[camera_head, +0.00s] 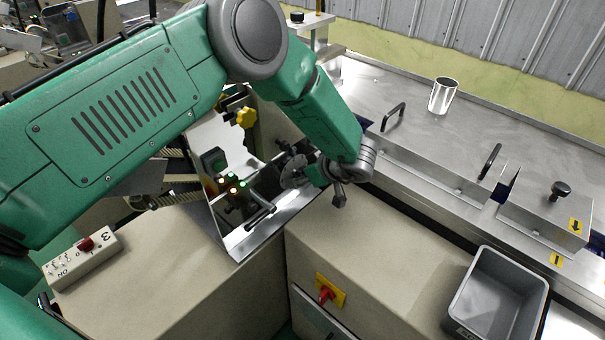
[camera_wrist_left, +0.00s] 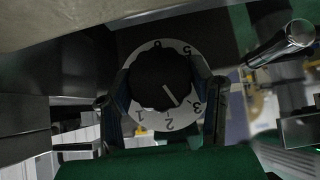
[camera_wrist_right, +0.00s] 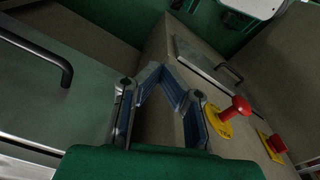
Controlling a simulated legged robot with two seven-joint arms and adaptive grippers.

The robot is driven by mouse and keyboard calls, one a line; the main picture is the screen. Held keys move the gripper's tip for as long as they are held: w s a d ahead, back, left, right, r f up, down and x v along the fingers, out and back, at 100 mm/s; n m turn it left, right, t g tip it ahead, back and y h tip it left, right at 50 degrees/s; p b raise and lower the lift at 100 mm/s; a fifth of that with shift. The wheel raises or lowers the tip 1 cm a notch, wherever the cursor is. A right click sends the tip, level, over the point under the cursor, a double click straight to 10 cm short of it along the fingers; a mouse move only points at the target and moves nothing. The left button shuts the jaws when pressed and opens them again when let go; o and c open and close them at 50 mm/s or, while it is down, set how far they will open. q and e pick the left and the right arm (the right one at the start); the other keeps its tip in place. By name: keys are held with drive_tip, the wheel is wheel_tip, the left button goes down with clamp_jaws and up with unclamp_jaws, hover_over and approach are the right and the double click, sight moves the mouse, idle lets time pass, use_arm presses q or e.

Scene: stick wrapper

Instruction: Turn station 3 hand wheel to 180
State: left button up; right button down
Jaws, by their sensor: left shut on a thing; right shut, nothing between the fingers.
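In the left wrist view, a round black knob (camera_wrist_left: 160,80) sits on a white numbered dial (camera_wrist_left: 170,122). A white line on the knob points toward the gap between 2 and 3. My left gripper (camera_wrist_left: 166,85) is shut on this knob, with one finger on each side. In the head view, my left gripper (camera_head: 303,172) reaches down into the recess beside the open steel panel, and the dial's numbers cannot be read there. My right gripper (camera_wrist_right: 158,75) is shut and empty in the right wrist view, its fingertips together. I cannot see a 180 mark.
A red handle on a yellow plate (camera_head: 327,293) is on the cabinet front. A grey bin (camera_head: 497,295) and a metal cup (camera_head: 443,96) are at right. A switch box (camera_head: 82,259) lies at left.

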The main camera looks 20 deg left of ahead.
use_arm(q)
drive_tip(key=shift+n+t+h, duration=0.3)
drive_tip(key=shift+n+t, duration=0.3)
drive_tip(key=shift+t, duration=0.5)
drive_tip(key=shift+n+t, duration=0.5)
drive_tip(key=shift+t, duration=0.4)
drive_tip(key=shift+b, duration=0.3)
drive_tip(key=o, duration=1.2)
drive_tip(key=shift+c, duration=0.2)
drive_tip(key=v, duration=1.2)
drive_tip(key=shift+a, duration=0.15)
